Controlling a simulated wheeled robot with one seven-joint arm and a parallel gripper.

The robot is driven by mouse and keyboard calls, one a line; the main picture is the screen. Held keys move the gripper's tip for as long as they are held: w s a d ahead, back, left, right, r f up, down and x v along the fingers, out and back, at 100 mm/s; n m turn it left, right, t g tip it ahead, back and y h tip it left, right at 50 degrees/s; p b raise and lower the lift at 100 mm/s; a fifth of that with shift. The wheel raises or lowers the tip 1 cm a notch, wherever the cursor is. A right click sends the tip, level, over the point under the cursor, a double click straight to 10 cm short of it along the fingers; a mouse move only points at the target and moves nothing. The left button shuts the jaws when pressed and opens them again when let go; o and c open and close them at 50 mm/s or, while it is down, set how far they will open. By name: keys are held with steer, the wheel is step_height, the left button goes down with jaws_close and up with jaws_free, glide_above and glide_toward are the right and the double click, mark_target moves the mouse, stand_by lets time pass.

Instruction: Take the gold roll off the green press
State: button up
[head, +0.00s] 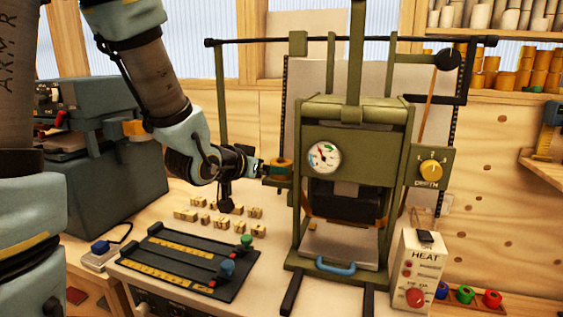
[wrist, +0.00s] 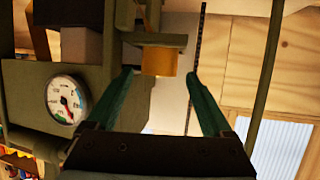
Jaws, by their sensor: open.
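The green press (head: 398,115) stands upright on the bench in the head view, with a round dial on its front. The gold roll (head: 284,164) sits at the press's left side on a small green bracket. My gripper (head: 263,168) is just left of the roll, pointing at it. In the wrist view the gold roll (wrist: 160,62) appears between and just past the two green fingertips of my open gripper (wrist: 159,77). The fingers look apart from the roll; the exact gap is hard to tell.
A white heat box (head: 419,275) stands right of the press. A black tray with sliders (head: 190,262) and several small wooden blocks (head: 205,218) lie on the bench at left. Shelves (head: 510,38) with more rolls are at the upper right. A horizontal bar crosses above the press.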

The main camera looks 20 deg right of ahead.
mark_target(276, 164)
steer(key=x, duration=0.2)
steer(key=p+x, duration=0.1)
steer(key=x, duration=0.1)
steer(key=r+p+x, duration=0.1)
steer(key=x, duration=0.1)
steer(key=shift+w+d, duration=0.1)
steer(key=shift+d, duration=0.05)
steer(key=shift+w+d+f, duration=0.3)
steer(key=shift+w+d, duration=0.05)
steer(key=shift+d, duration=0.1)
steer(key=c, duration=1.2)
